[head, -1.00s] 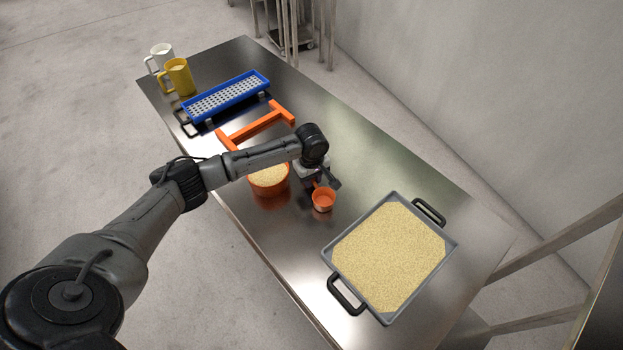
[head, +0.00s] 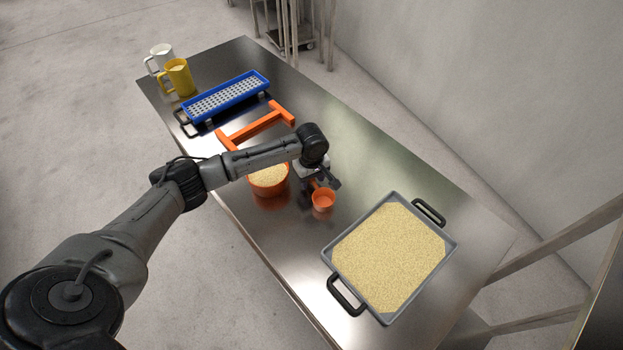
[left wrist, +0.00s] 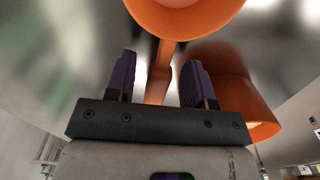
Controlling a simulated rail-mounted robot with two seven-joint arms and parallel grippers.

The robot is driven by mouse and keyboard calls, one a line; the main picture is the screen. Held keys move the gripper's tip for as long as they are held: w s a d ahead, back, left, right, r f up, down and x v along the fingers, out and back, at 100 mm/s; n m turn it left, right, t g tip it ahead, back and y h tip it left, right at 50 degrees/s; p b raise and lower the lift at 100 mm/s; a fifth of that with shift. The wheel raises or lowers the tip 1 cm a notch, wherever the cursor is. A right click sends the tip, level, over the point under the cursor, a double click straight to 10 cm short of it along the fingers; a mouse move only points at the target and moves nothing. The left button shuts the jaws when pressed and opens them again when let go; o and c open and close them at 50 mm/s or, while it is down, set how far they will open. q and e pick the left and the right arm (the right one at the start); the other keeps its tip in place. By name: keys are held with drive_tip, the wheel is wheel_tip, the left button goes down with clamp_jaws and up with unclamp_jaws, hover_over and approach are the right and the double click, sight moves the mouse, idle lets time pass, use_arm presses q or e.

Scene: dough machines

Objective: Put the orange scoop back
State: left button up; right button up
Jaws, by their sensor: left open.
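The orange scoop (head: 323,200) rests on the steel table, to the right of an orange bowl (head: 270,186) of pale grain. My left gripper (head: 322,183) is at the scoop's handle. In the left wrist view, the jaws (left wrist: 158,72) are open, with the scoop's orange handle (left wrist: 161,72) between the two dark fingers and a gap on each side. The scoop's cup (left wrist: 188,18) is beyond the fingertips. The bowl also shows in the left wrist view (left wrist: 235,90), close beside the right finger. My right gripper is not in view.
A grey tray (head: 327,253) of pale grain with black handles stands to the right. An orange frame (head: 257,128), a blue perforated tray (head: 228,94), a yellow jug (head: 178,79) and a white jug (head: 160,56) stand farther back. The table's right rear side (head: 400,150) is clear.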

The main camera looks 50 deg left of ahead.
use_arm(q)
wheel_tip(320, 180, up, 12)
drive_tip(key=p, duration=0.2)
idle(0.5)
